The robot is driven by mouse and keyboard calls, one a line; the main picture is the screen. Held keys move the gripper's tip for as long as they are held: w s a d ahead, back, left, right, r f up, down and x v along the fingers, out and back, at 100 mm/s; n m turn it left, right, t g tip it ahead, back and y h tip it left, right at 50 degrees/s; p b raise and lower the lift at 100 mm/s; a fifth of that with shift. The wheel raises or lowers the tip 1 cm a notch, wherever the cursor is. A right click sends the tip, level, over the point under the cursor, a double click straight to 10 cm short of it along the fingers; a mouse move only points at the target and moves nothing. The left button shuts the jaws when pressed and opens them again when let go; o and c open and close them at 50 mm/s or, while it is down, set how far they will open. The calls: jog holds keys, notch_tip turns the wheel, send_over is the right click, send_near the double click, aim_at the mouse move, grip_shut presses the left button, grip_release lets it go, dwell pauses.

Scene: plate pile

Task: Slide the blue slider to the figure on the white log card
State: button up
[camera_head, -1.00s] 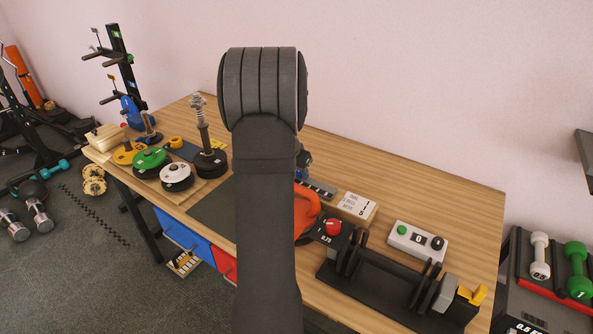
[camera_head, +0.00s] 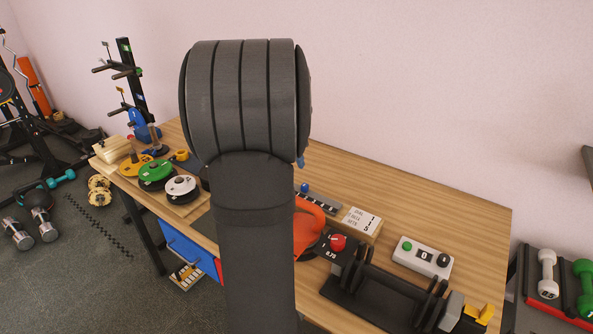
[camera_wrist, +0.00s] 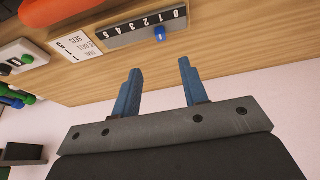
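The blue slider (camera_wrist: 160,34) is a small knob on a grey panel (camera_wrist: 150,31) with a dark strip of digits 0 to 5. In the wrist view it stands by the 1, near the 0 end. The slider also shows in the head view (camera_head: 305,188), right of my arm. The white log card (camera_wrist: 75,47) lies beside the panel's 5 end and also shows in the head view (camera_head: 361,220). Its printed figure is too small to read surely. My gripper (camera_wrist: 160,66) is open and empty, its two blue fingers apart and short of the knob.
A white box with green and black buttons (camera_head: 422,256) stands right of the card. A red knob (camera_head: 338,243) and a black dumbbell cradle (camera_head: 375,295) are nearer the front. Weight plates (camera_head: 157,174) stand at left. The bench (camera_head: 440,205) behind the box is clear.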

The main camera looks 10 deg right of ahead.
jog(key=shift+v, duration=1.45)
jog(key=w+d+f+m, duration=0.1)
jog(key=f+m, duration=0.4)
jog(key=m, duration=0.7)
jog(key=w+d+f+m, duration=0.2)
jog(key=f+m, duration=0.3)
jog(key=m, duration=0.7)
jog(key=w+d+f+m, duration=0.2)
jog(key=f+m, duration=0.3)
jog(key=m, duration=0.7)
jog(key=shift+w+d+f, duration=0.15)
jog(key=shift+d+f, duration=0.05)
jog(key=shift+f, duration=0.1)
